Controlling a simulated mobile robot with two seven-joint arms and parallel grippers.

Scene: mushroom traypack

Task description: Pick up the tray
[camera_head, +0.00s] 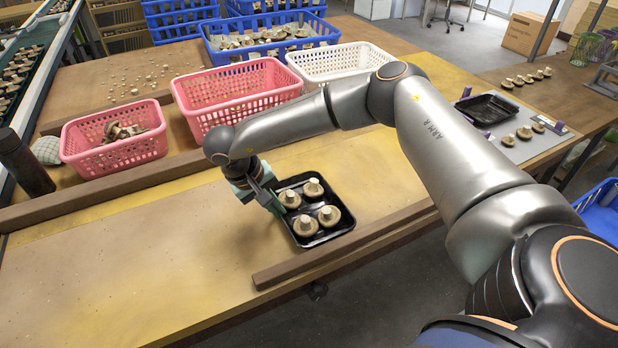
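A black tray (328,235) lies on the wooden table, with several pale-topped brown mushrooms (305,224) standing in it. My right gripper (275,204) is at the tray's left edge, its fingers pointing down by the rim. The fingers overlap the rim in this view, and the gap between them is not clear. I cannot tell whether they are open or closed on the rim. The tray appears flat on the table. My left gripper is not in view.
Pink baskets (240,84) (92,171) and a white basket (335,61) stand behind a wooden rail (110,188). Another rail (340,245) runs along the front edge. A second black tray (487,107) lies at the right. The table left of my gripper is clear.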

